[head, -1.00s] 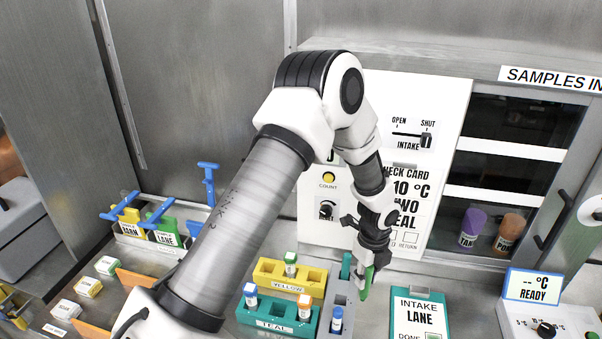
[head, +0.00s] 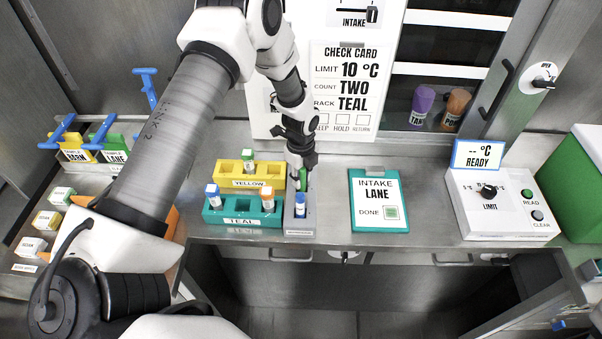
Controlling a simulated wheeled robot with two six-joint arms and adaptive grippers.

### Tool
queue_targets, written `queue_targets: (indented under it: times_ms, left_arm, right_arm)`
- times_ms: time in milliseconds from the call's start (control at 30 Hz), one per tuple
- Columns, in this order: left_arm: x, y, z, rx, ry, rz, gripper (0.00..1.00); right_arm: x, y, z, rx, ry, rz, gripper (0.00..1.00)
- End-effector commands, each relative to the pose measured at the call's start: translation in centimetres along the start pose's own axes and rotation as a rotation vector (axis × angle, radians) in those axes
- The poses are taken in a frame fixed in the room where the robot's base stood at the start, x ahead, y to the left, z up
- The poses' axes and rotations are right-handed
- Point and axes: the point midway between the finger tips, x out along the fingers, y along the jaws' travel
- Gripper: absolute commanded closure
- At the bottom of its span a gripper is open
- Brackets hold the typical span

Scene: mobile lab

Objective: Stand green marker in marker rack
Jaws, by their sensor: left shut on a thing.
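The green marker (head: 303,179) is upright between the fingers of my left gripper (head: 299,167). It is at the back end of a narrow grey rack (head: 300,226), which appears to be the marker rack. The fingers and arm partly cover the marker, and I cannot tell whether its lower end is inside a slot or just above it. A blue-capped item (head: 300,205) stands in the front of the grey rack. My right gripper is not in view.
A yellow rack (head: 250,183) and a teal rack (head: 242,219) with capped vials stand left of the grey rack. A teal clipboard (head: 377,226) lies to its right, with bare counter between them. A reader box (head: 500,215) stands farther right. The counter's front edge is close.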

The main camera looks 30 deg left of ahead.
Motion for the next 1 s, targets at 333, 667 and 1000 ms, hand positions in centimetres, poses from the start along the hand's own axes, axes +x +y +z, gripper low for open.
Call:
queue_targets:
  times_ms: [333,667,1000]
  left_arm:
    - [0.3,-0.1,0.0,-0.001,0.000,-0.002,0.59]
    - [0.1,-0.1,0.0,-0.001,0.000,-0.002,0.51]
    - [-5.9,-0.2,0.0,-0.001,-0.001,-0.009,0.51]
  right_arm:
    - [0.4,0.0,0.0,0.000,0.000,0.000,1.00]
    - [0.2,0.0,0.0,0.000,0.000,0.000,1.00]
    - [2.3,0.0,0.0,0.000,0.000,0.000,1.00]
